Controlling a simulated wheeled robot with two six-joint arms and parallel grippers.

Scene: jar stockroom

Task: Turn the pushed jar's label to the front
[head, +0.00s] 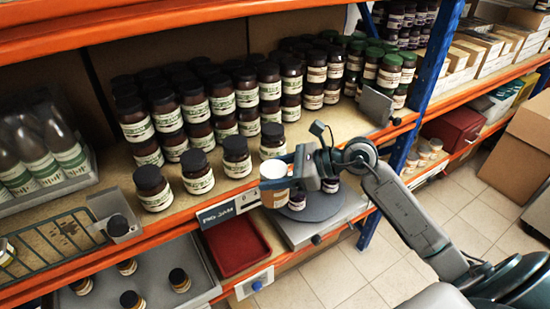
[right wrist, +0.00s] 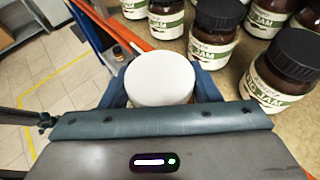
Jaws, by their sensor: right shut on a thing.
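My right gripper (head: 283,180) is shut on a white-lidded jar (head: 274,198) at the shelf's front edge. In the right wrist view its white lid (right wrist: 160,80) sits between the two blue fingers of the gripper (right wrist: 160,92). The jar's side looks tan in the head view, and I cannot make out a label on it. Dark-lidded jam jars stand in a front row, such as the leftmost jar (head: 154,190) and the jar beside it (head: 197,175); their cream and green labels face outward. I cannot tell which jar was pushed. My left gripper is not in view.
Many jars (head: 165,110) fill the shelf behind. A grey round plate (head: 325,204) with small dark jars lies by my gripper. A red tray (head: 235,247) is below the orange shelf edge (head: 180,219). A wire rack (head: 55,235) is at left.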

